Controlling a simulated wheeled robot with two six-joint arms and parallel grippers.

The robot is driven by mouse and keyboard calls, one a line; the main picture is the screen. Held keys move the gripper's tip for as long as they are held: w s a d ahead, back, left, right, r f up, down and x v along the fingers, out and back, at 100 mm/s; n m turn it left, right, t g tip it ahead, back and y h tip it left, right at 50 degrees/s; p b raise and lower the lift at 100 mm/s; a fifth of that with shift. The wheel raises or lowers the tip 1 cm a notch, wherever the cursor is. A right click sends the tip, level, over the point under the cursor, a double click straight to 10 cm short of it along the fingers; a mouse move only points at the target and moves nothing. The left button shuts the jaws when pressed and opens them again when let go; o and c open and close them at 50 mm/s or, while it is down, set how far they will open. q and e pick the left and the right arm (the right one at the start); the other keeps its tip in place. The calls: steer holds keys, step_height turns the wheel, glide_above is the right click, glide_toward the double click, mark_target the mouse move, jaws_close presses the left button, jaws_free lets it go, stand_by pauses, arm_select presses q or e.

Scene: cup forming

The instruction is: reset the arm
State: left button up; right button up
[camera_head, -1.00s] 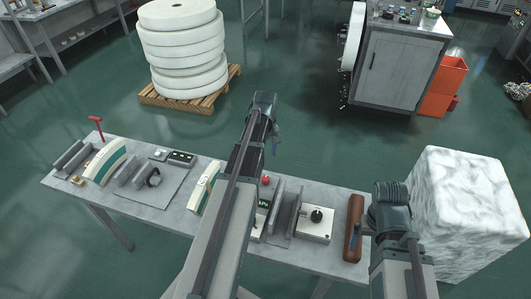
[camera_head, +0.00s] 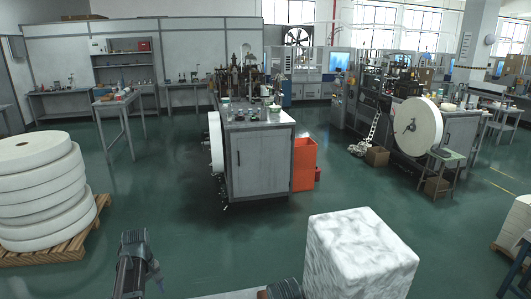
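My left arm (camera_head: 132,262) shows at the lower left of the head view as a dark upright link with a rounded joint at its top. A small part (camera_head: 157,281) hangs beside it on the right. My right arm (camera_head: 285,288) shows only as a dark rounded joint at the bottom edge, just left of a white block. I see no fingertips of either gripper, and nothing held shows. The rest of both arms is cut off by the frame.
The white marbled block (camera_head: 362,255) stands close at the bottom right. A grey cabinet (camera_head: 262,165) and an orange bin (camera_head: 304,165) stand ahead. Stacked white rolls (camera_head: 42,190) on a pallet (camera_head: 60,252) are at left. Green floor between is clear.

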arm_select(q)
step_height(320, 180, down, 8)
steer(key=b, duration=0.7)
steer(key=shift+f, duration=0.15)
arm_select(e)
step_height(320, 180, down, 8)
steer(key=shift+f, duration=0.2)
steer(key=shift+r, duration=0.1)
arm_select(q)
step_height(320, 180, up, 14)
steer(key=p, duration=1.4)
arm_select(e)
step_height(320, 180, up, 14)
arm_select(q)
step_height(320, 180, down, 15)
steer(key=b, duration=1.5)
steer(key=shift+f, duration=0.1)
arm_select(e)
step_height(320, 180, down, 15)
steer(key=shift+f, duration=0.2)
arm_select(q)
steer(key=shift+r+m, duration=0.35)
steer(key=shift+m, duration=0.05)
arm_select(e)
steer(key=shift+r, duration=0.35)
arm_select(q)
steer(key=m, duration=0.6)
steer(key=shift+m, duration=0.3)
